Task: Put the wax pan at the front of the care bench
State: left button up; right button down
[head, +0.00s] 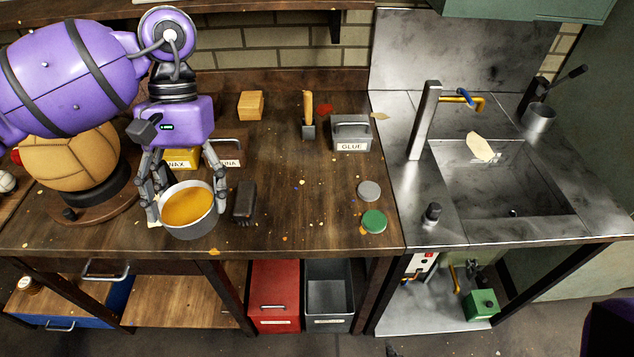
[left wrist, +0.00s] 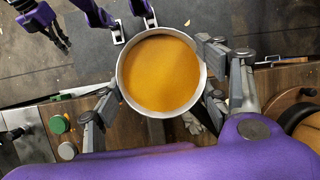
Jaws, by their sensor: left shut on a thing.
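The wax pan (head: 188,232) is a round grey metal pan filled with orange-yellow wax. It is level, close to the front edge of the wooden care bench (head: 310,225). My left gripper (head: 187,205) reaches down from above and is shut on the pan, one finger on each side. In the left wrist view the pan (left wrist: 121,88) sits between the fingers, with the floor behind its upper part. I cannot tell whether its base touches the bench. My right gripper (left wrist: 56,38) shows small at the top left of the left wrist view; its fingers are too unclear to read.
A dark brush-like block (head: 244,202) stands just right of the pan. Labelled tins (head: 181,159) and a tan leather ball (head: 75,158) on a round stand are behind and left. A green lid (head: 374,221), grey lid (head: 369,191) and glue box (head: 351,135) lie right. The front middle is clear.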

aim_at(302, 205)
jog(key=i+l, duration=0.1)
jog(key=l, duration=0.25)
jog(key=i+l, duration=0.15)
jog(key=l, duration=0.2)
jog(key=i+l+u, duration=0.1)
jog(key=l, duration=0.3)
jog(key=i+l, duration=0.1)
jog(key=l, duration=0.25)
